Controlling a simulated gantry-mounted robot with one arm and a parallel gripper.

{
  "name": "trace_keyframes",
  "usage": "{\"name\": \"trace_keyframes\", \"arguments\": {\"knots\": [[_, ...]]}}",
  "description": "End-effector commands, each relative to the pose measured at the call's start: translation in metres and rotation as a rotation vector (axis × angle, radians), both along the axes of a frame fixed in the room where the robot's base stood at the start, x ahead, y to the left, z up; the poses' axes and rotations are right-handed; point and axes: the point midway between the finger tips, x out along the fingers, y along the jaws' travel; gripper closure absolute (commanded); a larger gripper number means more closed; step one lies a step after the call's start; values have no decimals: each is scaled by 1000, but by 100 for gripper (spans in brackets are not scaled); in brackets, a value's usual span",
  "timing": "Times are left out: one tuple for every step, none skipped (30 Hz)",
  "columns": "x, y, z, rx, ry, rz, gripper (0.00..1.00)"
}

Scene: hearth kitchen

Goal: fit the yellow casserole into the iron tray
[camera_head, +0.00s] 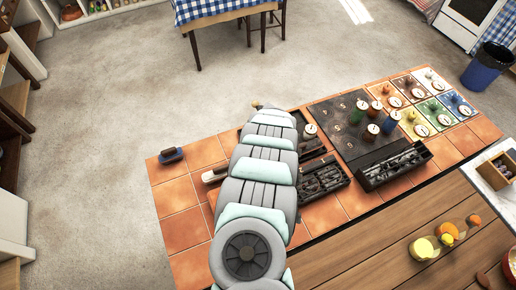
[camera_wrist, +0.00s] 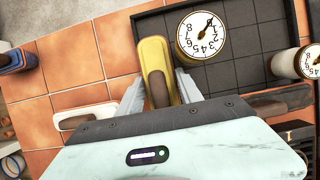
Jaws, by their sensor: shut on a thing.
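The yellow casserole (camera_wrist: 151,48), a narrow yellow body with a brown handle on top, is between the fingers of my gripper (camera_wrist: 160,90) in the wrist view. My gripper is shut on it. The iron tray (camera_wrist: 245,82), dark with a grid floor and raised rim, lies just right of the casserole. The casserole overlaps the tray's left rim in the picture; its height above it cannot be told. In the head view my arm hides the gripper and most of the iron tray (camera_head: 300,118).
A dial-topped round piece (camera_wrist: 203,38) stands in the tray beside the casserole; another (camera_wrist: 309,64) is at the right. A white handled piece (camera_wrist: 85,117) and a blue piece (camera_wrist: 18,60) lie left on the tiles. A dark board (camera_head: 345,140) with jars is to the right.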

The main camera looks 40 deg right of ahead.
Motion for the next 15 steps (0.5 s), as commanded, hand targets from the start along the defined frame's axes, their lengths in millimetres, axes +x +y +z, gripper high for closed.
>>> {"name": "trace_keyframes", "arguments": {"knots": [[0, 0, -3, 0, 0, 0, 100], [0, 1, -6, 0, 1, 1, 100], [-1, 1, -10, 0, 2, 2, 100], [-1, 0, -13, -1, 3, 1, 100], [-2, -1, -16, -2, 4, 1, 100], [-2, -2, -20, -2, 3, 0, 100], [-1, -2, -23, -3, 2, 0, 100], [-1, -2, -26, -3, 2, 0, 100], [-1, -1, -31, -1, 2, 1, 100], [-1, 0, -33, 1, 3, 1, 100], [-1, 1, -35, 2, 2, 3, 100], [-1, 1, -36, 2, 2, 3, 100], [-1, 1, -36, 2, 2, 3, 100], [0, 1, -36, 2, 1, 2, 100], [0, 1, -35, 2, 0, 2, 100]]}}
